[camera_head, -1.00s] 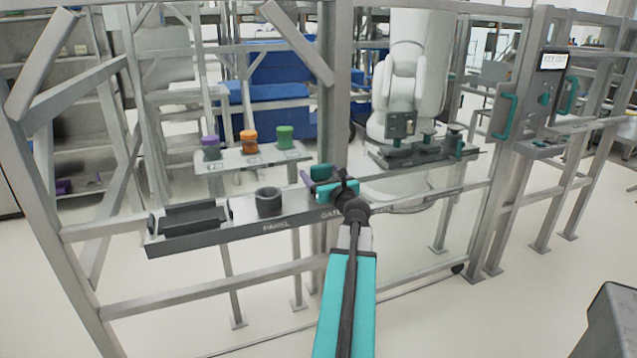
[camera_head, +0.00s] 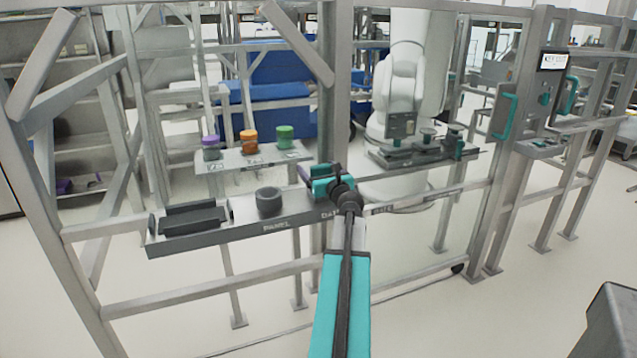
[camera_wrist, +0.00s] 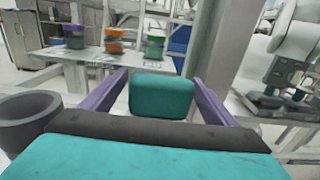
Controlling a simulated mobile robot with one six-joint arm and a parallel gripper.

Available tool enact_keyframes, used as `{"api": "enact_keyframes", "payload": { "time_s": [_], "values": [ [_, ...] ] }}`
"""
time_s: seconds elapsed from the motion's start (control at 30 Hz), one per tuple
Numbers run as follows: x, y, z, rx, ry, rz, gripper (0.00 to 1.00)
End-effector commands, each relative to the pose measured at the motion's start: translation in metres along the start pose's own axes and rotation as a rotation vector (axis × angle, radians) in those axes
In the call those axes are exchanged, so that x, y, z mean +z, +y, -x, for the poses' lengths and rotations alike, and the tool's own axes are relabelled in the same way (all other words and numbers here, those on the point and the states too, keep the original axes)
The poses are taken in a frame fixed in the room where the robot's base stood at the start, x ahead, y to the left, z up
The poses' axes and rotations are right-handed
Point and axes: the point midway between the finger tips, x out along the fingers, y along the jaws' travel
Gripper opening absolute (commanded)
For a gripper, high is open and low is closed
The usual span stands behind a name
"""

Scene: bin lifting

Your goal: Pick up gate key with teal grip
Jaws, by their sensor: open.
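The gate key's teal grip (camera_wrist: 161,96) shows in the wrist view as a rounded teal block. It lies between the two purple fingers of my gripper (camera_wrist: 155,92), which are open with a gap on each side of it. In the head view my gripper (camera_head: 322,182) is at the shelf, over its right part near the post. There the arm's teal and dark parts hide most of the key, and I cannot separate it clearly. The rest of the key below the grip is hidden.
A dark grey cup (camera_head: 269,201) stands on the shelf left of my gripper; it also shows in the wrist view (camera_wrist: 28,118). A dark tray (camera_head: 190,218) lies further left. Purple, orange and green-lidded jars (camera_head: 249,141) stand behind. A metal post (camera_head: 336,100) rises close behind my gripper.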

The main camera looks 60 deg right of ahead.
Motion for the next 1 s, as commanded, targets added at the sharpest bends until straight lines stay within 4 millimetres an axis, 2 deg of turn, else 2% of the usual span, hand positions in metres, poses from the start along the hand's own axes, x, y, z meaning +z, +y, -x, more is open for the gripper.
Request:
{"api": "enact_keyframes", "payload": {
  "time_s": [0.17, 0.73, 0.77, 1.0],
  "values": [
    [0.0001, -0.0004, -0.0091, -0.001, 0.0, 0.0, 0.81],
    [0.0002, 0.0001, -0.0092, -0.001, 0.0, 0.001, 0.81],
    [0.0002, 0.0001, -0.0092, -0.001, 0.0, 0.001, 0.78],
    [0.0002, 0.0003, -0.0092, 0.0, 0.0, 0.001, 0.37]
  ]
}}
